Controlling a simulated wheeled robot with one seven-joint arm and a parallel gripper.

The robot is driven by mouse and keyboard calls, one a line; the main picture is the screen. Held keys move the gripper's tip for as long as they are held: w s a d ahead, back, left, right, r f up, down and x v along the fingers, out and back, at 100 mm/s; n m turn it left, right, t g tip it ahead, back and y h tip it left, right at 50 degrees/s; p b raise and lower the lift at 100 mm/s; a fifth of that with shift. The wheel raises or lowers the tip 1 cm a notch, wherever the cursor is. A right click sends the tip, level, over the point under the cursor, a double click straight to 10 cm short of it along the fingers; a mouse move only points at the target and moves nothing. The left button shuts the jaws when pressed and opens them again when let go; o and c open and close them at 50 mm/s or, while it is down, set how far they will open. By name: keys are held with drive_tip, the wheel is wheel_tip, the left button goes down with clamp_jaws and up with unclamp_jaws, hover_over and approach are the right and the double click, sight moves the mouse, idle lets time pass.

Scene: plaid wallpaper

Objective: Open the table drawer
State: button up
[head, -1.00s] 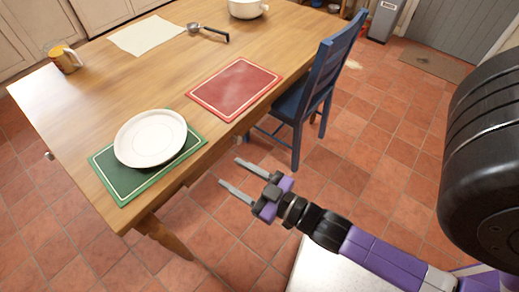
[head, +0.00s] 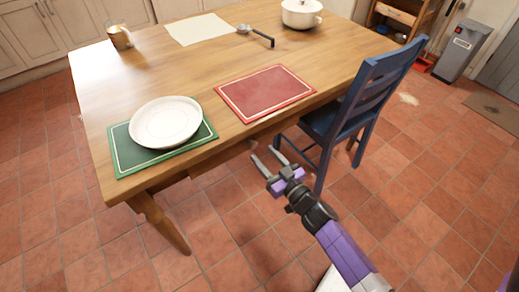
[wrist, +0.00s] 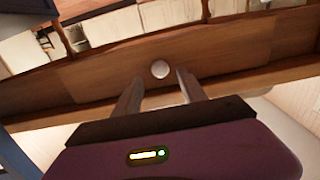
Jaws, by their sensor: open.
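The wooden table (head: 185,75) fills the left and middle of the head view. In the wrist view its drawer front (wrist: 100,79) runs across the picture, with a pale round knob (wrist: 160,69). The drawer looks shut. My gripper (head: 267,151) is open and empty at the table's near side, below the red placemat and left of the blue chair. In the wrist view the fingers of my gripper (wrist: 160,78) point at the drawer front, one to each side of the knob. I cannot tell whether they reach around it or touch it.
The blue chair (head: 368,88) stands close to the right of my gripper. On the table are a red placemat (head: 265,92), a plate (head: 166,122) on a green placemat (head: 126,157), a mug (head: 120,37) and a pot (head: 301,14). The tiled floor in front is clear.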

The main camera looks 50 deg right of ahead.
sight(255, 146)
drive_tip(key=shift+x, duration=1.95)
drive_tip(key=shift+a, duration=0.1)
clamp_jaws()
